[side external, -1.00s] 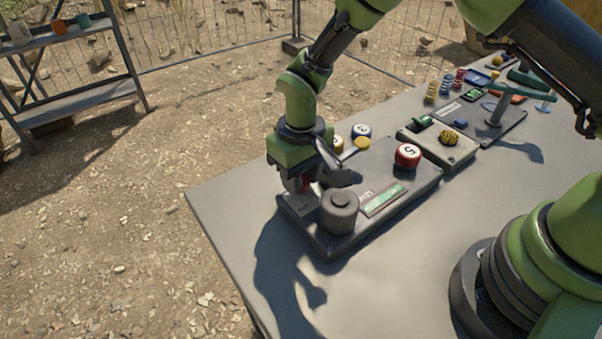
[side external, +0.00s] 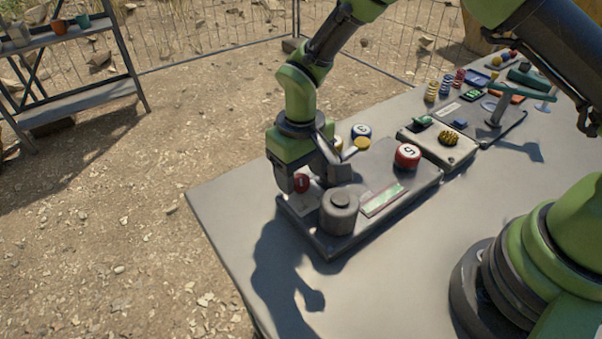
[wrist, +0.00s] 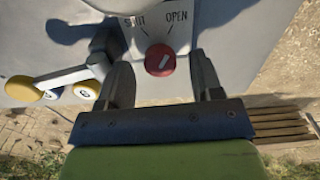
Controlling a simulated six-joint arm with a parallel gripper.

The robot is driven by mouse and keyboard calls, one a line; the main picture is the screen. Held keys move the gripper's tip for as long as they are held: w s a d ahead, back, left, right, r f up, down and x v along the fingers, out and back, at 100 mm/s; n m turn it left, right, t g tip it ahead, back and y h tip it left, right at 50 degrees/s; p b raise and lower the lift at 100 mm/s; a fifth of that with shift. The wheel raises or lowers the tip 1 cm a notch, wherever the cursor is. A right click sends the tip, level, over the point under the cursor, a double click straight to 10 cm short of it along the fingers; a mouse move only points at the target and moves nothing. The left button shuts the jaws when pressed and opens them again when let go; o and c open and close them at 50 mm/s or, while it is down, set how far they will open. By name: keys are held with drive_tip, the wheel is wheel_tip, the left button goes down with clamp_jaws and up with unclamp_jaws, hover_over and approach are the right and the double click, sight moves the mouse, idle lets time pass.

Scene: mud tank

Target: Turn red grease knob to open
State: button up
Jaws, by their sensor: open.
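The red grease knob (side external: 301,183) stands at the near-left end of the dark control panel (side external: 372,208). In the wrist view the knob (wrist: 160,60) carries a white mark slanting up to the right, towards the printed word OPEN (wrist: 176,16). The word SHUT (wrist: 134,21) is printed to its left. My gripper (wrist: 163,82) is open and empty, its two fingers apart on either side of the knob's line. In the side view my gripper (side external: 308,180) is right at the knob.
A grey cylinder (side external: 339,211) stands close to the knob. A yellow-ended lever (side external: 356,146) and a red numbered button (side external: 408,156) are farther back on the panel. More controls line the table (side external: 225,205), whose near-left part is bare.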

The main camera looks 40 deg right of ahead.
wheel_tip(320, 180, up, 9)
idle(0.3)
drive_tip(key=shift+r, duration=0.1)
wheel_tip(320, 180, up, 6)
drive_tip(key=t, duration=0.1)
hover_over(301, 179)
drive_tip(key=s+d, duration=0.2)
drive_tip(key=d, duration=0.1)
drive_tip(key=s+d+r+m+t+y, duration=0.2)
drive_tip(key=s+d+r, duration=0.2)
drive_tip(key=s+r, duration=0.3)
drive_tip(key=s+d+r+m+t, duration=0.2)
drive_tip(key=s+d+r+t, duration=0.1)
drive_tip(key=s, duration=0.7)
drive_tip(key=shift+s+r+m+t, duration=0.15)
drive_tip(key=shift+s+m+t, duration=0.15)
drive_tip(key=shift+t, duration=0.3)
drive_tip(key=shift+d, duration=0.1)
